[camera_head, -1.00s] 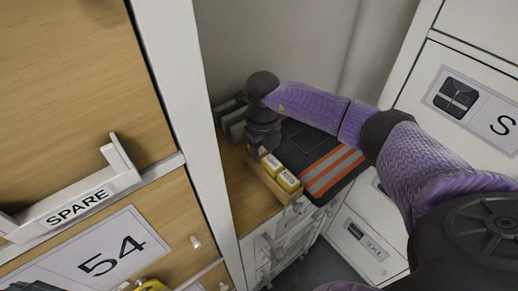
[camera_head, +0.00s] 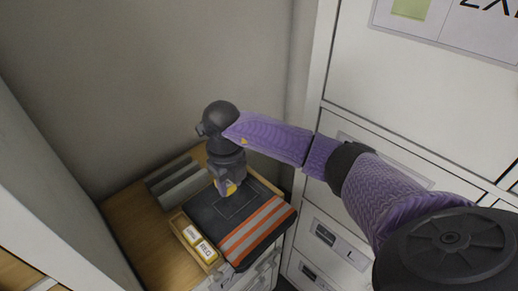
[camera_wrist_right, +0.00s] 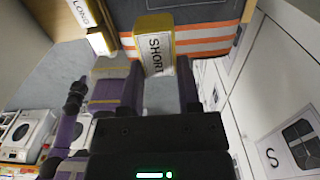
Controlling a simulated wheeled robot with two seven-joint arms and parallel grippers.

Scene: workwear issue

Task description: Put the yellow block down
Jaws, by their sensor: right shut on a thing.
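My right gripper (camera_head: 226,190) is shut on a yellow block (camera_head: 232,188), pointing down over the dark folded garment (camera_head: 207,218) with orange and grey stripes. In the right wrist view the held block (camera_wrist_right: 155,52) reads SHORT and sits between the fingers, with the garment's orange stripes behind it. I cannot tell whether the block touches the garment. What looks like my left arm (camera_wrist_right: 68,130) shows small in the right wrist view; its gripper's state is unclear.
A shallow wooden tray (camera_head: 178,222) beside the garment holds two more yellow blocks (camera_head: 194,234), one reading LONG (camera_wrist_right: 82,13) in the wrist view. Grey slotted holders (camera_head: 178,182) stand behind on the wooden top. White drawers (camera_head: 335,240) rise at the right, a pale panel (camera_head: 50,180) at the left.

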